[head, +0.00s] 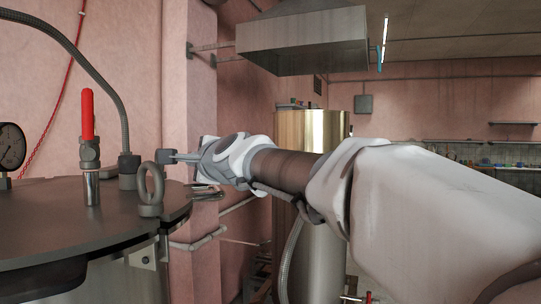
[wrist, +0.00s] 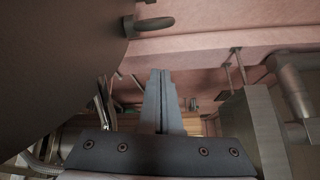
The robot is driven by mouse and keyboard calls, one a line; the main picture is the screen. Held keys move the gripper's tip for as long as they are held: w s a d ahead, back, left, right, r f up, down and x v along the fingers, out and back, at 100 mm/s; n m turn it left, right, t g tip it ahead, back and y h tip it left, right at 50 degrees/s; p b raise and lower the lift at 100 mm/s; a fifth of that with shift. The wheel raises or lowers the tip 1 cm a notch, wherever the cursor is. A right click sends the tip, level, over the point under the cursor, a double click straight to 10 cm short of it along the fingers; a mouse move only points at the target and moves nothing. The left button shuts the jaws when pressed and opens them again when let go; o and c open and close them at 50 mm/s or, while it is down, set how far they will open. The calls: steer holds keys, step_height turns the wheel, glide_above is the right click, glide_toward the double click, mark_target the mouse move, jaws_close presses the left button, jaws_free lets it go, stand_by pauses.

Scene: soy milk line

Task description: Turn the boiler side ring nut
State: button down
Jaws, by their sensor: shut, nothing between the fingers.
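The boiler side ring nut (head: 151,185) is a grey upright ring on a short round base near the right edge of the dark boiler lid (head: 70,222). In the wrist view a dark ring-shaped part (wrist: 152,24), which looks like this nut, sticks out from the lid's edge (wrist: 60,60). My gripper (head: 170,157) is level with the top of the ring and just right of it in the head view. Its fingers (wrist: 160,74) are pressed together and empty. The fingers appear apart from the ring; the exact depth gap is hard to tell.
A red-handled valve (head: 88,130), a pressure gauge (head: 11,147) and a bent hose (head: 110,80) stand on the lid. A pink wall column (head: 190,90) rises behind my gripper. A metal hood (head: 302,42) hangs above a shiny tank (head: 312,130) on the right.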

steer(key=shift+w+a+r+p, duration=0.15)
steer(key=shift+a+p, duration=0.8)
steer(key=shift+a, duration=0.35)
steer(key=shift+w+a+r+p, duration=0.15)
steer(key=shift+a+p, duration=0.75)
steer(key=shift+a, duration=0.4)
